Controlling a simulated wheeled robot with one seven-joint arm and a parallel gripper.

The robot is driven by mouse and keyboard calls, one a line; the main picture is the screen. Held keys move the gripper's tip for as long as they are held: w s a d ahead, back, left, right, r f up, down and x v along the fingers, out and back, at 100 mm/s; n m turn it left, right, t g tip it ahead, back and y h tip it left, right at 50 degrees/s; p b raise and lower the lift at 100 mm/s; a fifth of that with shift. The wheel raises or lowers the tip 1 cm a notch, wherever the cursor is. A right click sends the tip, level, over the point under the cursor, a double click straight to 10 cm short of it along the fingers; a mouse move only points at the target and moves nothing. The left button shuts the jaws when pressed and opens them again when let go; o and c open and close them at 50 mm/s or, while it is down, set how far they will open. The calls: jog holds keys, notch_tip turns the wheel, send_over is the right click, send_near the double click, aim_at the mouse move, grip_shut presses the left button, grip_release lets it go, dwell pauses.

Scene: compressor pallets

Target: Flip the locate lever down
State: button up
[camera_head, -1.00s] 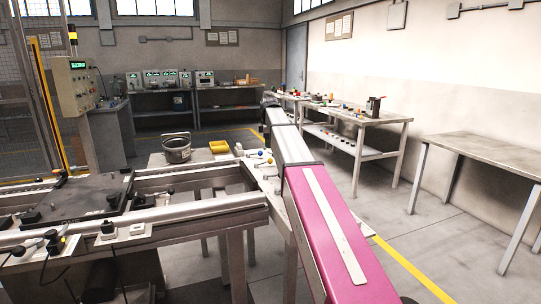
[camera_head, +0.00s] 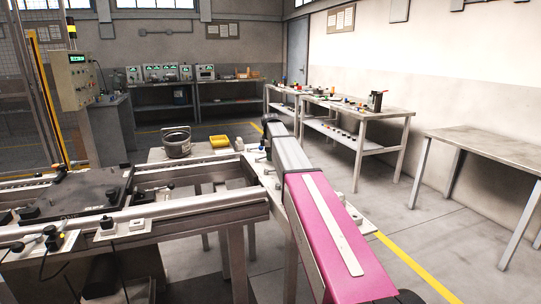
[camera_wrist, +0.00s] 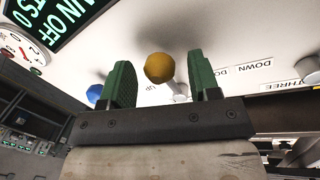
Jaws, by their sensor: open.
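In the wrist view a lever with a yellow ball knob (camera_wrist: 159,67) stands out from a white panel (camera_wrist: 225,30). The knob appears between the two green fingers of my gripper (camera_wrist: 163,78), which are open and apart on either side of it. Contact cannot be told. A label reading "UP" lies near its shaft, and a "DOWN" label is to the right. A blue knob (camera_wrist: 94,93) is left of the left finger, and a white knob (camera_wrist: 307,67) is at the right edge. No label reading "locate" is legible. My gripper is hidden in the head view.
A dark display (camera_wrist: 50,22) and a round gauge (camera_wrist: 20,48) sit at the wrist view's upper left. In the head view a dark pot (camera_head: 177,142) and a yellow bin (camera_head: 219,142) stand behind the conveyor frame (camera_head: 200,214).

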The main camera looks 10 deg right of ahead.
jog(key=shift+f, duration=0.1)
grip_shut()
jog(key=shift+s+a+m, duration=0.1)
jog(key=shift+s+m, duration=0.8)
jog(key=shift+m, duration=0.5)
jog(key=shift+s+a+m+h, duration=0.25)
jog(key=shift+s+m+h, duration=0.25)
jog(key=shift+m, duration=0.8)
jog(key=shift+s, duration=0.15)
grip_release()
jog(key=v, duration=1)
jog(key=shift+r, duration=0.45)
